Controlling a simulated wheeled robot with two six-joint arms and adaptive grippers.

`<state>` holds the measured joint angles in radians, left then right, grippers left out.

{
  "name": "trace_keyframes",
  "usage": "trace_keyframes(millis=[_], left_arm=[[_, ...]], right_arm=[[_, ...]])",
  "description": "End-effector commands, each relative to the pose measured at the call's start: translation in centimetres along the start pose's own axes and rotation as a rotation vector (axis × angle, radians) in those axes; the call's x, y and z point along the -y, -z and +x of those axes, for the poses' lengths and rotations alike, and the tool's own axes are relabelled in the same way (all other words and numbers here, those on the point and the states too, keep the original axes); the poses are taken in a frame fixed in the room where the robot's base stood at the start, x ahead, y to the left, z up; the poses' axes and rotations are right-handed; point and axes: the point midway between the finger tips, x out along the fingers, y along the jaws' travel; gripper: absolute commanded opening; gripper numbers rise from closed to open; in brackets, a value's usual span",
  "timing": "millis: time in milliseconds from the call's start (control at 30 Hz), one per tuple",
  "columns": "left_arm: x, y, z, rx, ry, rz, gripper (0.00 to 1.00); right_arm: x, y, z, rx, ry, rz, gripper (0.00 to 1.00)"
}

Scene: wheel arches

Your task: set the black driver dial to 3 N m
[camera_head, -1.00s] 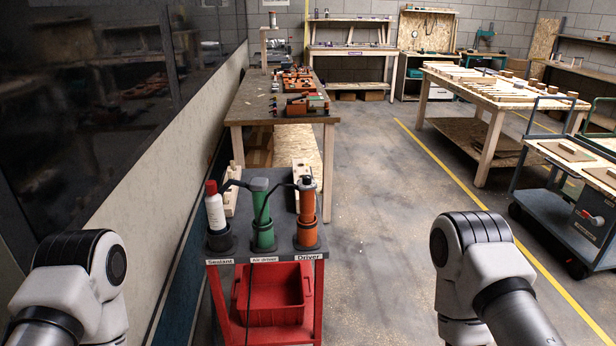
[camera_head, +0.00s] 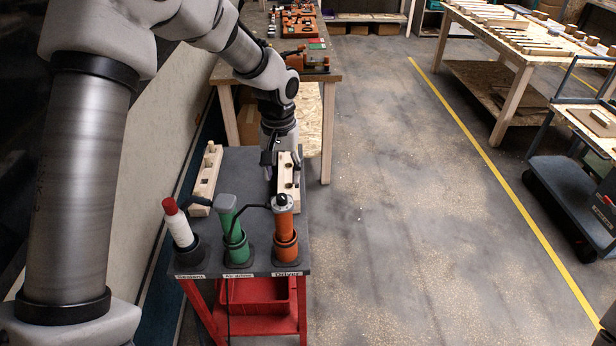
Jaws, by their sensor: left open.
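The orange driver (camera_head: 285,228) stands upright in its holder at the front right of the grey cart top, behind the "Driver" label. Its black dial (camera_head: 281,200) is on top; its setting is too small to read. My left gripper (camera_head: 269,166) points down over the cart, behind the driver and apart from it, beside the wooden block with holes (camera_head: 287,172). It is open, with nothing seen between its fingers.
A green air driver (camera_head: 232,225) and a white sealant bottle with red cap (camera_head: 178,222) stand left of the driver. A second wooden block (camera_head: 206,175) lies at the cart's left. A red bin (camera_head: 258,294) is below.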

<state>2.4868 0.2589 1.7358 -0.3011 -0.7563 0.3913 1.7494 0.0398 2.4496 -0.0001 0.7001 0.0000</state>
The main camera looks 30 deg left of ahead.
Motion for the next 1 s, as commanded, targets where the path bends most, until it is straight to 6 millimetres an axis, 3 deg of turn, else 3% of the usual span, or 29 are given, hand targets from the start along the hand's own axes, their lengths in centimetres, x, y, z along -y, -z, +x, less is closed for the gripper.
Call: trace_keyframes(millis=[300,600,633,767,1000], left_arm=[[0.0,-0.1,5.7,0.004,0.000,0.001,0.53],[0.0,-0.1,6.5,0.001,-0.001,0.002,0.53],[0.0,-0.1,6.5,0.001,-0.001,0.002,0.45],[0.0,-0.1,6.5,0.001,0.000,0.002,0.00],[0.0,-0.1,6.6,0.002,0.000,0.005,0.00]], right_arm=[[0.0,0.0,-1.3,0.000,0.000,0.000,0.40],[0.0,0.0,-1.3,0.000,0.000,0.000,0.40],[0.0,0.0,-1.3,0.000,0.000,0.000,0.40],[0.0,0.0,-1.3,0.000,0.000,0.000,0.40],[0.0,0.0,-1.3,0.000,0.000,0.000,0.40]])
